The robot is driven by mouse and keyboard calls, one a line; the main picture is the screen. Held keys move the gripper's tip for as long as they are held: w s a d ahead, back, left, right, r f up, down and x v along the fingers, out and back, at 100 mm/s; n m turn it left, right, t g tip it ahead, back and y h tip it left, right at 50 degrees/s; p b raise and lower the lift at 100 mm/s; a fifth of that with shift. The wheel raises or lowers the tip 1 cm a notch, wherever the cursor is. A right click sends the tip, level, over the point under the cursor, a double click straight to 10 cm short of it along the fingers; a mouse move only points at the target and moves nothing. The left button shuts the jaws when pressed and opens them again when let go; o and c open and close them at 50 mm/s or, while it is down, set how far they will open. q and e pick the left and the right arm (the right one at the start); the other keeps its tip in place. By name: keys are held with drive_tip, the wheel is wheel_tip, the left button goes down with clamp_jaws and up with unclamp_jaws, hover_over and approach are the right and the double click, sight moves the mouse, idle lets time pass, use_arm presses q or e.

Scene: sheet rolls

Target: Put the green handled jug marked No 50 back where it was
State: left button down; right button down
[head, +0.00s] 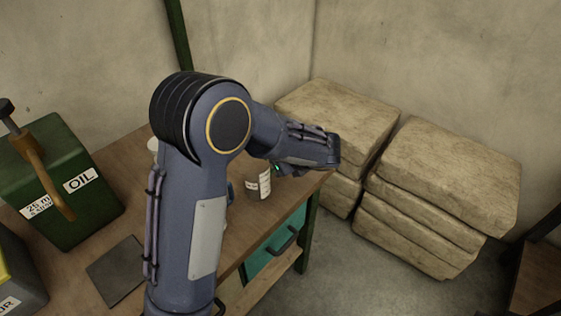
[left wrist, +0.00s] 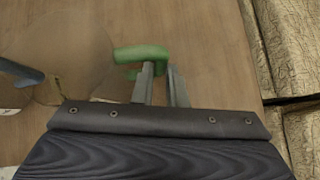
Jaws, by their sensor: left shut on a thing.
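The green handle (left wrist: 140,55) shows in the left wrist view, between the two fingers of my left gripper (left wrist: 158,75), which is shut on it. A faint, clear round body (left wrist: 75,40) shows to its left and looks like the jug's. In the head view a clear jug with white labels (head: 258,186) is over the workbench near its right end, just below my left gripper (head: 283,168). A bit of green shows at the gripper. The label is too small to read, and my arm hides part of the bench. I cannot tell whether the jug touches the bench. My right gripper is not in view.
A green oil can (head: 85,205) and a dark flat plate (head: 117,270) are on the wooden bench (head: 225,265) at left. A blue handle-like piece (left wrist: 20,70) is left of the clear body. Stacked pale bales (head: 440,180) stand right of the bench.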

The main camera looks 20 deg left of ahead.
use_arm(q)
drive_tip(key=shift+f, duration=0.1)
drive_tip(key=c, duration=1.5)
unclamp_jaws()
drive_tip(key=shift+o, duration=0.2)
